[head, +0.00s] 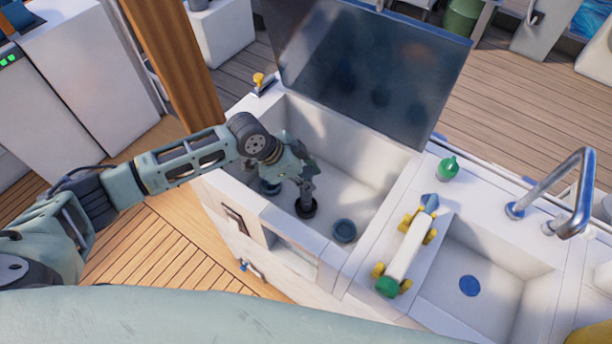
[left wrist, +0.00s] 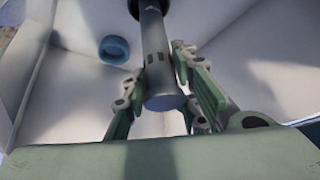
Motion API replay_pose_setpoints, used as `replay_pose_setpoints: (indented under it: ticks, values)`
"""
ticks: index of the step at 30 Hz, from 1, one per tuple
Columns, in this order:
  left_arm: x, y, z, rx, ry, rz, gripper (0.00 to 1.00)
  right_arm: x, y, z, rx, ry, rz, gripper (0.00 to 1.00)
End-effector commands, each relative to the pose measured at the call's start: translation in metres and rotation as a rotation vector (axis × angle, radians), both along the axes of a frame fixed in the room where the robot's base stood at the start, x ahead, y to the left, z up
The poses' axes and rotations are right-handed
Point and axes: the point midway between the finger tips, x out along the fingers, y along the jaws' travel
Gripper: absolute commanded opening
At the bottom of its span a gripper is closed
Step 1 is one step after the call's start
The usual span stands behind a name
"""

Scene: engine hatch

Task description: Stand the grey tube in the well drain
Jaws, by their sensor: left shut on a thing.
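The grey tube (head: 306,196) is close to upright inside the open white well (head: 372,170). My left gripper (head: 304,178) is shut on its upper part. The tube's lower end meets a black ring (head: 307,210) on the well floor, which looks like the drain. I cannot tell how deep the tube sits in it. In the left wrist view the tube (left wrist: 157,60) runs between the green fingers (left wrist: 165,82) towards the black ring (left wrist: 148,5) at the top edge. My right gripper is not in view.
The dark hatch lid (head: 365,70) stands open behind. To the right are a white piece with yellow knobs (head: 408,248), a green bulb (head: 448,168), a sink (head: 480,265) and a tap (head: 575,190).

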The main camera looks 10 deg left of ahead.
Motion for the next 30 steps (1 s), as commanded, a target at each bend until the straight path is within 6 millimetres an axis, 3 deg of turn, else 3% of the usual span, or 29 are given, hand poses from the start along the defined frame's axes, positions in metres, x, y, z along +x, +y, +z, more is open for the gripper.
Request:
replay_pose_setpoints:
  ticks: [14, 15, 18, 30]
  values:
    - [0.0005, -0.0001, -0.0097, -0.001, -0.001, 0.0, 0.0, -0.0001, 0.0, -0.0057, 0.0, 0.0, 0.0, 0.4]
    - [0.0006, -0.0002, -0.0098, 0.0, -0.002, 0.0, 0.26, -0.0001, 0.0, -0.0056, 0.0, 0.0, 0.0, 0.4]
    - [0.0005, -0.0001, -0.0092, 0.0, -0.002, 0.0, 0.35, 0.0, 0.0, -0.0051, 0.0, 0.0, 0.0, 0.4]
    - [-0.0012, 0.0021, -0.0041, 0.001, 0.0, 0.0, 0.36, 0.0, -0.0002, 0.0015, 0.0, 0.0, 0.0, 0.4]
